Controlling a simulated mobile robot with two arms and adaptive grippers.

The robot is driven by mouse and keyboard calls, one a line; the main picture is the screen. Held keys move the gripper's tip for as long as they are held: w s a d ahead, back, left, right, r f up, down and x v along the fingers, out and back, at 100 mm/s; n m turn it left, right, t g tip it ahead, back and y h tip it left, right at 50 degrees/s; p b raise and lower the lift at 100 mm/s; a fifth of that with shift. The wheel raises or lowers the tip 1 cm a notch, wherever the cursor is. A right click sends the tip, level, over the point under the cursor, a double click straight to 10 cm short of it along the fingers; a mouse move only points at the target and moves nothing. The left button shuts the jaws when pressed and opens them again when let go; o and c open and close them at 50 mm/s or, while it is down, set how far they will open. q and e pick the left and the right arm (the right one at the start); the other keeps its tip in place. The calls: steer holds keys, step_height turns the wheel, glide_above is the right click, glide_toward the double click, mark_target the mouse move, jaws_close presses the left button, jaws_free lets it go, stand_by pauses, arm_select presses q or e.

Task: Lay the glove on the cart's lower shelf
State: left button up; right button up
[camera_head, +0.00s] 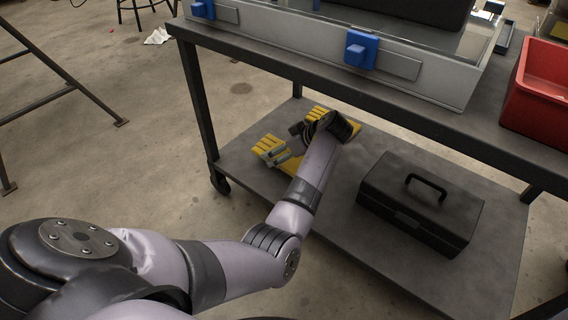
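Yellow glove material shows on the cart's lower shelf (245,162), on both sides of my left gripper. One yellow glove (268,146) with a grey-green part lies at the shelf's left edge, fingers pointing left. More yellow glove (318,112) shows behind and to the right of the gripper; I cannot tell if it is a second glove. My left gripper (293,142) is low over the shelf, at the glove. Its wrist and forearm hide the fingertips and part of the glove, so its opening and any hold are unclear. My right gripper is not in view.
A black toolbox (420,205) with a handle stands on the lower shelf, right of my forearm. A cart leg (196,100) stands left.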

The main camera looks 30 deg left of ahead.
arm_select(q)
step_height(320, 180, down, 4)
steer(key=b, duration=0.2)
steer(key=shift+b, duration=0.35)
steer(key=shift+r, duration=0.2)
steer(key=shift+f, duration=0.1)
steer(key=o, duration=1)
steer(key=shift+o, duration=0.2)
